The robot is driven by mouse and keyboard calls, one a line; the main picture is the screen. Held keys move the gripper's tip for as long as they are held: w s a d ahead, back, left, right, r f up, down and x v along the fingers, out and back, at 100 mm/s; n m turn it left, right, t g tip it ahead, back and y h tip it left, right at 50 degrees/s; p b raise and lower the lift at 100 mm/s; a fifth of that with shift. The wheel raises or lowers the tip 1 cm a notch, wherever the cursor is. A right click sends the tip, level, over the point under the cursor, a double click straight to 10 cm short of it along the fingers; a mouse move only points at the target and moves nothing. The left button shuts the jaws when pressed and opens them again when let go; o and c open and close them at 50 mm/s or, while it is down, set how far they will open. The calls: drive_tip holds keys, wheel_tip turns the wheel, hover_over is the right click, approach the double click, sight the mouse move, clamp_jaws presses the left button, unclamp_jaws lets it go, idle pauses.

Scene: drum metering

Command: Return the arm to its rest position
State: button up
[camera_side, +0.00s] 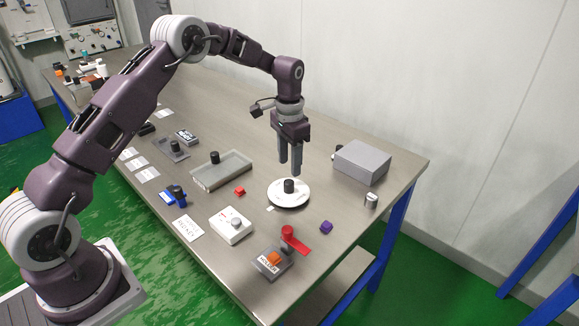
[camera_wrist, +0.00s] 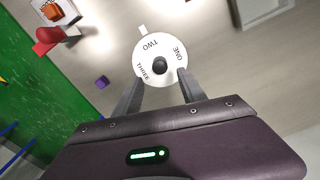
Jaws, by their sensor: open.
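My gripper (camera_side: 290,160) is open and empty above the table, pointing down. Its two fingers also show in the wrist view (camera_wrist: 159,90), on either side of the drum's near edge. A white round drum (camera_side: 275,192) with a black knob (camera_side: 289,186) in its middle sits on the table just below the fingertips. In the wrist view the drum (camera_wrist: 150,45) carries the words ONE, TWO and THREE, and the knob (camera_wrist: 159,65) lies just beyond the fingers. The fingers appear clear of the knob.
A grey box (camera_side: 362,162) stands right of the drum. A red lever (camera_side: 297,241), a white box with a knob (camera_side: 230,227), a purple cube (camera_side: 326,227) and a red block (camera_side: 239,191) are nearby. A grey tray (camera_side: 221,172) lies left. The wall (camera_side: 400,70) is behind the table.

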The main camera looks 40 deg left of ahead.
drive_tip(key=s+d+r+n+t, duration=0.1)
drive_tip(key=s+d+r, duration=0.1)
drive_tip(key=s+r, duration=0.6)
drive_tip(key=s+d+r+t, duration=0.15)
drive_tip(key=s+r, duration=0.25)
drive_tip(key=r, duration=0.8)
drive_tip(key=s+d+r+n+t, duration=0.1)
drive_tip(key=s+d+n+t, duration=0.1)
drive_tip(key=s, duration=2.2)
drive_tip(key=shift+s+d+t, duration=0.3)
drive_tip(key=shift+d+t, duration=0.25)
drive_tip(key=shift+d, duration=0.5)
